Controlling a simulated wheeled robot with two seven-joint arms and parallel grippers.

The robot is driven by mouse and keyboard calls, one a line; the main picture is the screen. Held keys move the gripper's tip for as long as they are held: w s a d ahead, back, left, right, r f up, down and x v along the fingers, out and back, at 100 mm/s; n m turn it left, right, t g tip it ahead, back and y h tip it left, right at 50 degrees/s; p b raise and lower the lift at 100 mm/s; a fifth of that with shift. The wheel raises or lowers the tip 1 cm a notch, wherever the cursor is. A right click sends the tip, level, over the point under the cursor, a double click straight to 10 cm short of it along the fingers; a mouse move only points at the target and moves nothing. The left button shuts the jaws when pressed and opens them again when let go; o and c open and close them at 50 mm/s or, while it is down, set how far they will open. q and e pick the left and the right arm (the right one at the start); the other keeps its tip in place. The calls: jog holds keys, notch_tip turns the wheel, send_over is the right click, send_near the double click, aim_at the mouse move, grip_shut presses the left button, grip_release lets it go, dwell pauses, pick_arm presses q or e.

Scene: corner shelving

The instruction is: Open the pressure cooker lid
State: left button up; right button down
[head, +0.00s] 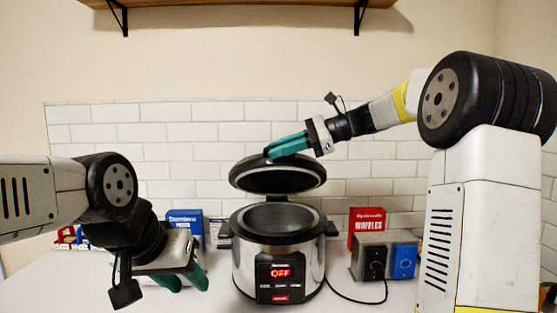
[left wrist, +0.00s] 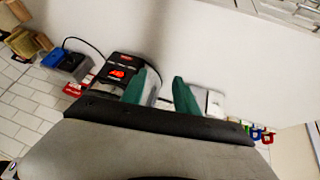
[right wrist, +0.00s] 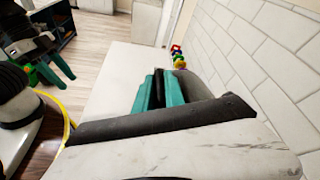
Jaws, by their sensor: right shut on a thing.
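The pressure cooker (head: 278,262) stands on the counter with a steel body and a red OFF display. Its black lid (head: 278,180) is raised and tilted above the open pot, at the back. My right gripper (head: 287,147) is at the top of the lid and shut on it, probably at the handle; the grip itself is partly hidden. In the right wrist view its green fingers (right wrist: 158,92) are close together around something dark. My left gripper (head: 187,282) is open and empty, left of the cooker. The left wrist view shows its fingers (left wrist: 162,92) apart.
A red waffle box (head: 366,222) and a device with black and blue outlets (head: 386,256) stand right of the cooker, with a black cord on the counter. A blue box (head: 186,222) stands behind my left gripper. A wooden shelf (head: 240,4) hangs above.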

aim_at(293, 173)
dwell(0.3)
